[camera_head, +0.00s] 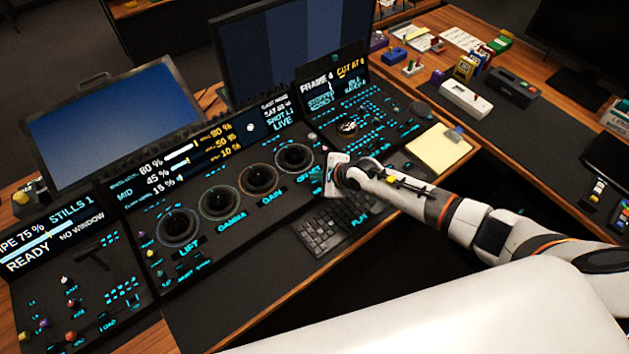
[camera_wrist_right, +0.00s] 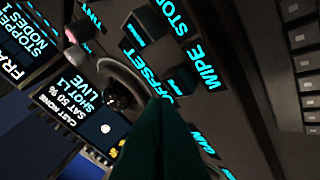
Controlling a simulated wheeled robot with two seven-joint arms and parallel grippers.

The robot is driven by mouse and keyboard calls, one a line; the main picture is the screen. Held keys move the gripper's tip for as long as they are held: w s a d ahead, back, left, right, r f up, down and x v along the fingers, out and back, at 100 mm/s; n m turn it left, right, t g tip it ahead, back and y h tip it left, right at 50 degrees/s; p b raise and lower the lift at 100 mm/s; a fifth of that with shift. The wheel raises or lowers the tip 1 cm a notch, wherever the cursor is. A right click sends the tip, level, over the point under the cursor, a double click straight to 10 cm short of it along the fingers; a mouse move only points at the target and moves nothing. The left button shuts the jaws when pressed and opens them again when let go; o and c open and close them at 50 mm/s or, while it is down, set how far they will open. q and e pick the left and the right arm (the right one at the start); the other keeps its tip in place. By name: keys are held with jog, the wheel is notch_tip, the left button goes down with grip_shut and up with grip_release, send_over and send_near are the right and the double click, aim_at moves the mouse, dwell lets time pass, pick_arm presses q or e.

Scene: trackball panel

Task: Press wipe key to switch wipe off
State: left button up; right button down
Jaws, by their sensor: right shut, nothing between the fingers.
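The wipe key (camera_wrist_right: 181,79) is a small dark key with a cyan edge, beside the cyan WIPE label (camera_wrist_right: 198,66) in the right wrist view. A similar key (camera_wrist_right: 137,34) sits beside the STOP label. My right gripper (camera_wrist_right: 157,102) is shut and empty, its dark fingertips over the panel by the OFFSET label, apart from the wipe key in the picture. I cannot tell its height. In the head view the white right hand (camera_head: 333,174) hides the wipe key and its own fingertips. The left screen (camera_head: 42,240) reads "PE 75 %", cut off, and "READY". My left gripper is not in view.
The OFFSET trackball (camera_wrist_right: 113,97) is close to my fingertips. Three more trackballs, including GAIN (camera_head: 259,178), line up to the left in the head view. A dark keyboard (camera_head: 325,232) lies in front of the panel. A yellow notepad (camera_head: 438,150) lies to the right.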

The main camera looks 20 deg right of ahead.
jog(key=shift+f, duration=0.1)
jog(key=shift+f+b, duration=0.35)
jog(key=shift+f+b, duration=0.55)
dwell(0.6)
dwell(0.3)
jog(key=shift+r+p, duration=0.9)
jog(key=shift+r, duration=0.05)
notch_tip(320, 180, up, 5)
jog(key=p, duration=0.4)
